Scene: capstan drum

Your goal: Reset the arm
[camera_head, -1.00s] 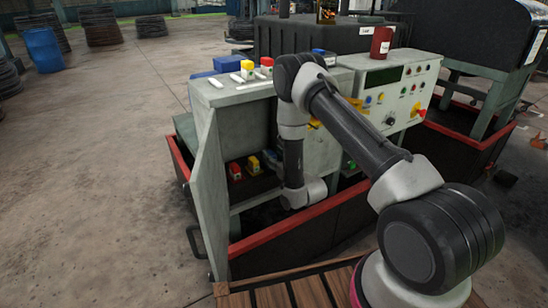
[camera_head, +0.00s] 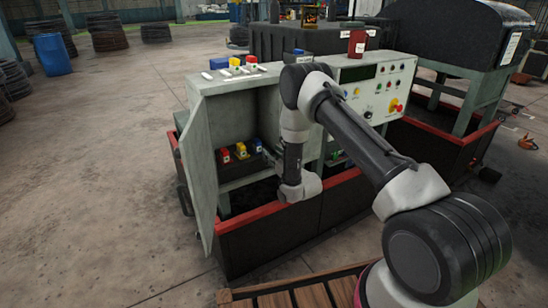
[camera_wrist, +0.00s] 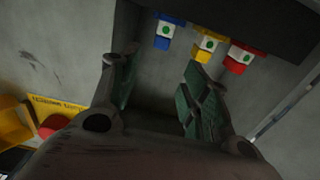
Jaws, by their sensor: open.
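My gripper (camera_wrist: 158,95) is open and empty in the wrist view, with its two green-padded fingers apart. Beyond the fingertips are a blue block (camera_wrist: 163,40), a yellow block (camera_wrist: 206,45) and a red block (camera_wrist: 240,56), each with a white face and a green dot. In the head view my arm (camera_head: 293,150) reaches to the open front of the grey cabinet (camera_head: 208,140). The red block (camera_head: 225,155), yellow block (camera_head: 241,150) and blue block (camera_head: 255,145) stand on the shelf inside, left of my arm. The gripper itself is hidden in the head view.
The control panel (camera_head: 372,85) with buttons is right of my arm. A red-rimmed black bin (camera_head: 270,235) surrounds the cabinet's base. More coloured pieces and a red can (camera_head: 357,42) stand on top.

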